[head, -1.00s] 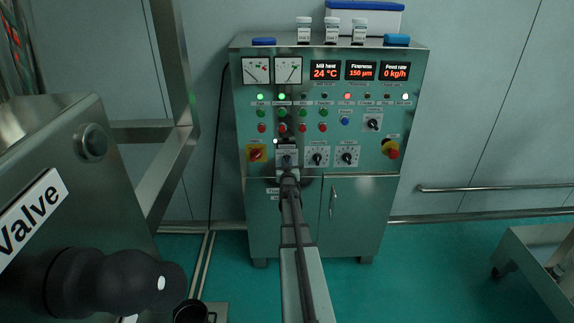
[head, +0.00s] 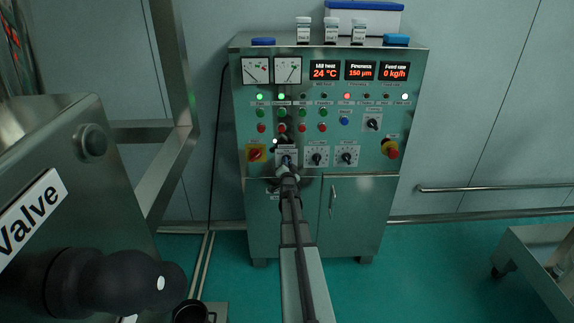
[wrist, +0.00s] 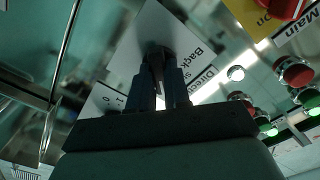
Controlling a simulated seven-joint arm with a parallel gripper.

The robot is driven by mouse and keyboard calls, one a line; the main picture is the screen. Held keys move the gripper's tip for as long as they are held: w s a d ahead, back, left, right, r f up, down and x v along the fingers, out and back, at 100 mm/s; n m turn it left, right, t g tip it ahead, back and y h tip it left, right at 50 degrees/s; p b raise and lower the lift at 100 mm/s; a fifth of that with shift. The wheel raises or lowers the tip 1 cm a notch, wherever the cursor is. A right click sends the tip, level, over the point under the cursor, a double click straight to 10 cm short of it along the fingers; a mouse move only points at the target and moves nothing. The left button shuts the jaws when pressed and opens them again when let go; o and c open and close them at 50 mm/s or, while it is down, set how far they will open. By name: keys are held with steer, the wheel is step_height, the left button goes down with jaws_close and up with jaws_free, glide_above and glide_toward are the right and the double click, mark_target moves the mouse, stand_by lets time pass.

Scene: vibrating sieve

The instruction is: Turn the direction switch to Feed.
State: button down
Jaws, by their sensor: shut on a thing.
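The direction switch is a dark knob (wrist: 157,58) on a light label plate (wrist: 192,42). Parts of the words "Direct" and "Back" can be read on the plate in the wrist view, and the rest is hidden. My gripper (wrist: 161,78) is shut on the knob, with one finger on each side of it. In the head view my gripper (head: 287,170) reaches the lower left of the control cabinet (head: 350,205), just in front of the switch's plate (head: 286,151). Which mark the knob points to cannot be made out.
A red-and-yellow main switch (head: 256,153) sits left of the direction switch. Two dials (head: 317,154) (head: 347,154) sit to its right, and an emergency stop (head: 390,149) at far right. Green and red buttons (head: 282,127) are above. A Valve-labelled machine (head: 60,180) stands at left.

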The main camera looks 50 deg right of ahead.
steer(key=shift+d+m, duration=0.1)
steer(key=shift+m, duration=0.3)
steer(key=c, duration=1.1)
jaws_free()
steer(key=shift+s, duration=0.1)
steer(key=v, duration=1.3)
steer(key=shift+s+a+r, duration=0.1)
steer(key=shift+s+a, duration=0.05)
steer(key=shift+a, duration=0.2)
